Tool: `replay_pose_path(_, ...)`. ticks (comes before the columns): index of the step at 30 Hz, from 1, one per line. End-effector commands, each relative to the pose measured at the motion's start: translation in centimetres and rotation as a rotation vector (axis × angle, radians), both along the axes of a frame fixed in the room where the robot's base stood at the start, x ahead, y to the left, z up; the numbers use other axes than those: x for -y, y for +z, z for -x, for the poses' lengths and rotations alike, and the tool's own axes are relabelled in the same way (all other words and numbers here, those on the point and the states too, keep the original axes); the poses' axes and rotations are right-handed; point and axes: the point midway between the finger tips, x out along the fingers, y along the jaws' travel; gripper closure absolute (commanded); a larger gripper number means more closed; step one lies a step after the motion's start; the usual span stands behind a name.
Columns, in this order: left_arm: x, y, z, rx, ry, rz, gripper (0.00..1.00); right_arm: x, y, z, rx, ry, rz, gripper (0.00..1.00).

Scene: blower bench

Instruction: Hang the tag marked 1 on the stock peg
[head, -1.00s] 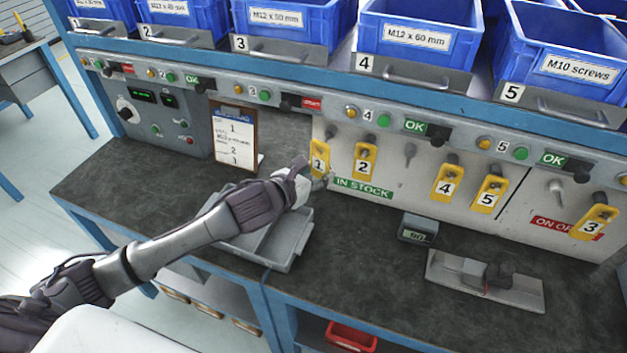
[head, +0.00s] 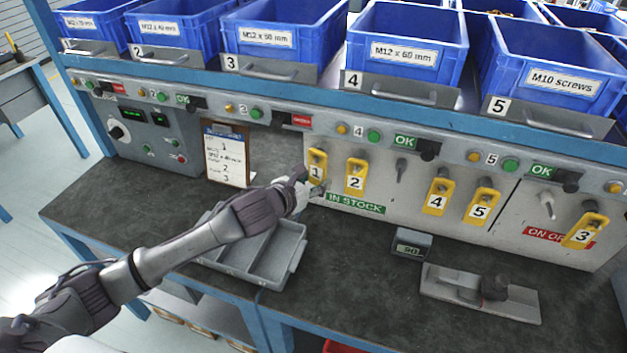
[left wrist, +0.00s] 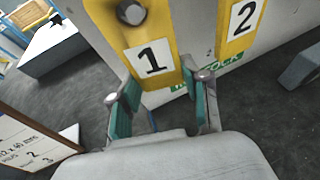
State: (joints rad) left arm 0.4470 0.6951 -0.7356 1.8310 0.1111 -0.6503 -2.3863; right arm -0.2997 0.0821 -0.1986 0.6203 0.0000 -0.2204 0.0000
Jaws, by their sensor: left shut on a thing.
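The yellow tag marked 1 (head: 316,170) is at the leftmost peg above the green IN STOCK label (head: 355,204). In the left wrist view, the tag (left wrist: 150,62) has a dark round peg end (left wrist: 131,12) showing at its hole; how far the peg passes through I cannot tell. My left gripper (head: 303,187) is shut on the tag's lower end, and its fingers (left wrist: 163,100) lie at either side of that end. Tags 2 (head: 355,178), 4 (head: 436,199) and 5 (head: 480,208) hang on stock pegs. My right gripper is not in view.
An empty peg (head: 401,168) stands between tags 2 and 4. Tag 3 (head: 584,232) hangs on the red-labelled side. A clipboard (head: 226,155), a grey tray (head: 250,258), a small display (head: 411,244) and a metal plate (head: 460,300) are on the bench. Blue bins stand above.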

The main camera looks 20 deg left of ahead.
Motion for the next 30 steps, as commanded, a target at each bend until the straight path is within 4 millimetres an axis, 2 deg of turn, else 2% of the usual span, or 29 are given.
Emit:
replay_pose_path(14,-0.01,0.0,0.01,0.0,0.0,0.0,0.85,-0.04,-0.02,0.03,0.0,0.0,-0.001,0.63)
replay_pose_path(15,-0.01,0.0,0.01,0.0,0.0,0.0,0.47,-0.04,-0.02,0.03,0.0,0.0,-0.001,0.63)
replay_pose_path(19,-0.01,-0.01,0.01,0.0,0.0,0.0,0.25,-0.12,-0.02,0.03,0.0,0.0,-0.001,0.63)
replay_pose_path(30,-0.11,0.07,0.29,0.0,0.0,-0.001,0.24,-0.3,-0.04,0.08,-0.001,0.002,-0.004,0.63)
